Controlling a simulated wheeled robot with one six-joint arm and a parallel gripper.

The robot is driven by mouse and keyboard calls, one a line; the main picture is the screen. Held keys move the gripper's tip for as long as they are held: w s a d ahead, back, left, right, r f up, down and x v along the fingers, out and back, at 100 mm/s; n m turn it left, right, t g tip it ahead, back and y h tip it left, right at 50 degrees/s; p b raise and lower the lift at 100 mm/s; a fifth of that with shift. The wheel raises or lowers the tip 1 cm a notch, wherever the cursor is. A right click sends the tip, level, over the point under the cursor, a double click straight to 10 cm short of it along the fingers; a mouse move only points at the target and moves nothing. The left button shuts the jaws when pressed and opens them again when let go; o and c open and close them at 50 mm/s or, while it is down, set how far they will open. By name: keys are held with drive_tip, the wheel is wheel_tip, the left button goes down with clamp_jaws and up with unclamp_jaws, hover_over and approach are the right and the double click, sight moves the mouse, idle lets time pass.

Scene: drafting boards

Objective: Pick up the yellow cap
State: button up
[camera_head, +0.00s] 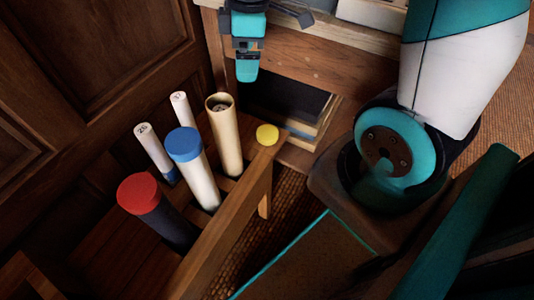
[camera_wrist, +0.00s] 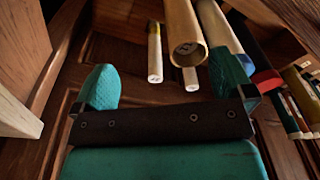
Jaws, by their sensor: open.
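I cannot make out the yellow cap for certain in the wrist view.
The wooden rack (camera_head: 224,232) also holds a blue-capped white tube (camera_head: 195,170), a red-capped dark tube (camera_head: 155,210) and two thin white rolls (camera_head: 154,150). A wooden cabinet with an open shelf (camera_head: 290,110) stands behind. Wooden panelling (camera_head: 90,60) closes the left side.

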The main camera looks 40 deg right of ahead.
drive_tip(key=n+h+b, duration=0.1)
drive_tip(key=n+b, duration=0.1)
drive_tip(key=b, duration=0.4)
hover_over(268, 132)
wheel_tip(268, 132, down, 13)
drive_tip(key=f+b, duration=0.2)
drive_tip(key=f, duration=0.1)
drive_tip(key=f+b, duration=0.2)
drive_tip(key=f, duration=0.2)
drive_tip(key=f+b, duration=0.1)
drive_tip(key=f, duration=0.3)
drive_tip(key=shift+w+a+f+b, duration=0.2)
drive_tip(key=shift+w+f+b, duration=0.05)
drive_tip(key=shift+b, duration=0.15)
drive_tip(key=f+b, duration=0.1)
drive_tip(key=f, duration=0.1)
drive_tip(key=f+b, duration=0.1)
drive_tip(key=f, duration=0.1)
drive_tip(key=f+b, duration=0.1)
drive_tip(key=shift+s+d+f+b, duration=0.1)
drive_tip(key=shift+s+f+b, duration=0.15)
drive_tip(key=shift+f+b, duration=0.15)
drive_tip(key=shift+r, duration=0.1)
drive_tip(key=c, duration=1)
